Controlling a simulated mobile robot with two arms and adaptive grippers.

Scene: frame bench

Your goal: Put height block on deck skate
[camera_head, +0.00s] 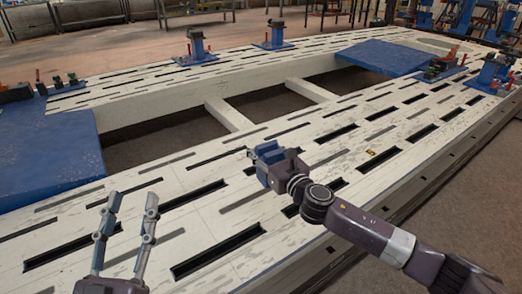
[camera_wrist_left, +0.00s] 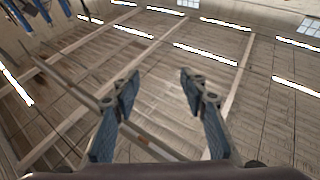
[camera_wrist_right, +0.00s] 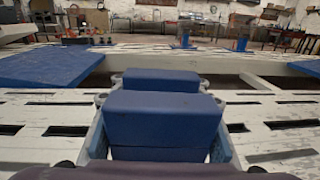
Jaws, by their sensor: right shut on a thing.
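The height block appears to be the blue block (camera_wrist_right: 163,118) between the fingers of my right gripper (camera_wrist_right: 163,135). It has a stepped look, with a second blue top showing behind the front part. In the head view my right gripper (camera_head: 266,164) is shut on it over the slotted white bench top; the fingers and wrist hide part of the block. I cannot tell whether it touches the bench. My left gripper (camera_head: 132,197) is open and empty at the lower left, its fingers pointing up; the left wrist view shows them apart. I cannot make out a deck skate for certain.
The white slotted bench (camera_head: 205,205) has a frame shape with open gaps and cross beams (camera_head: 230,115). Blue plates (camera_head: 45,150) lie at its left and far right (camera_head: 385,58). Blue stands (camera_head: 197,45) and small clamps with red handles (camera_head: 440,65) stand along it. The near top is mostly clear.

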